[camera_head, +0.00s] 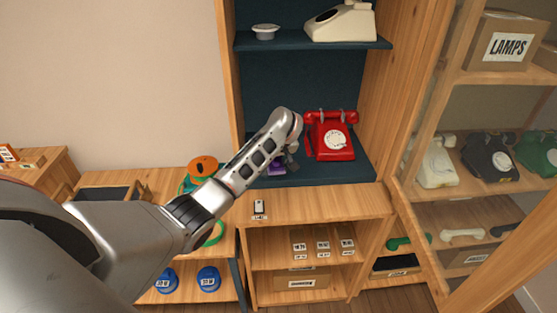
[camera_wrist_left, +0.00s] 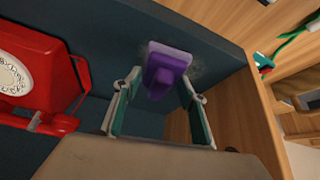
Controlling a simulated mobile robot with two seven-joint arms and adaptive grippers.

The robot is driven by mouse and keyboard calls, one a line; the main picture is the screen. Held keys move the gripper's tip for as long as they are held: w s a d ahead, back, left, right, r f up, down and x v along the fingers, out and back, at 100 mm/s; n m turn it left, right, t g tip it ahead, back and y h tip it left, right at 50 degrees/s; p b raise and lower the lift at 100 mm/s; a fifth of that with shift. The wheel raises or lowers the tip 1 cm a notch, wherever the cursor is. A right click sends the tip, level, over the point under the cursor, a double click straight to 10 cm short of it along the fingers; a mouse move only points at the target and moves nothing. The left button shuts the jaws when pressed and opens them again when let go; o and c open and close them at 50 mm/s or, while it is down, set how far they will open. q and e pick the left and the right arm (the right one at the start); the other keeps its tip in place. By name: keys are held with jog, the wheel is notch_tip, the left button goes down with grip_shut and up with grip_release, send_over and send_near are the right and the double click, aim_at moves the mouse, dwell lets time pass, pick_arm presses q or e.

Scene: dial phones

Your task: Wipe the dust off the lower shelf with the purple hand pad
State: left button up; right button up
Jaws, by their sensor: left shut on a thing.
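The purple hand pad (camera_head: 276,168) is on the dark blue lower shelf (camera_head: 315,176), left of a red dial phone (camera_head: 331,135). My left gripper (camera_head: 287,158) reaches in from the left and is shut on the pad, partly hiding it in the head view. In the left wrist view the pad (camera_wrist_left: 166,71) sits between the two fingers (camera_wrist_left: 160,95), and a faint grey dust patch (camera_wrist_left: 198,72) shows beside it. The red phone (camera_wrist_left: 38,75) is at the left there, apart from the fingers. My right gripper is not in view.
The wooden side walls (camera_head: 375,90) bound the shelf. The upper shelf (camera_head: 300,44) holds a cream phone (camera_head: 342,22) and a small white dish (camera_head: 265,32). A glass-fronted cabinet (camera_head: 480,160) with phones stands at the right. Orange and green items (camera_head: 203,168) stand left of the shelf.

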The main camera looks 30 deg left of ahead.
pick_arm(q)
jog(key=shift+s+a+r, duration=0.1)
jog(key=shift+s+a, duration=0.5)
jog(key=shift+a, duration=0.4)
jog(key=shift+s+a, duration=0.55)
jog(key=shift+a, duration=0.4)
jog(key=shift+s+a+r, duration=0.1)
jog(key=shift+s+a, duration=0.5)
jog(key=shift+a, duration=0.4)
jog(key=shift+w+a+r, duration=0.15)
jog(key=shift+w+d, duration=0.2)
jog(key=shift+w+d+r, duration=0.1)
jog(key=shift+w+d, duration=0.8)
jog(key=shift+d, duration=0.6)
jog(key=shift+w+d+r, duration=0.1)
jog(key=shift+w+d, duration=0.75)
jog(key=shift+d, duration=0.7)
jog(key=shift+w+d+r, duration=0.1)
jog(key=shift+w+d, duration=0.8)
jog(key=shift+d, duration=0.6)
jog(key=shift+s+a+r, duration=0.1)
jog(key=shift+s+a, duration=0.85)
jog(key=shift+a, duration=0.6)
jog(key=shift+s+a+r, duration=0.1)
jog(key=shift+s+a, duration=0.85)
jog(key=shift+a, duration=0.65)
jog(key=shift+s+a+r, duration=0.1)
jog(key=shift+s+a, duration=0.85)
jog(key=shift+a, duration=0.6)
jog(key=shift+a, duration=0.1)
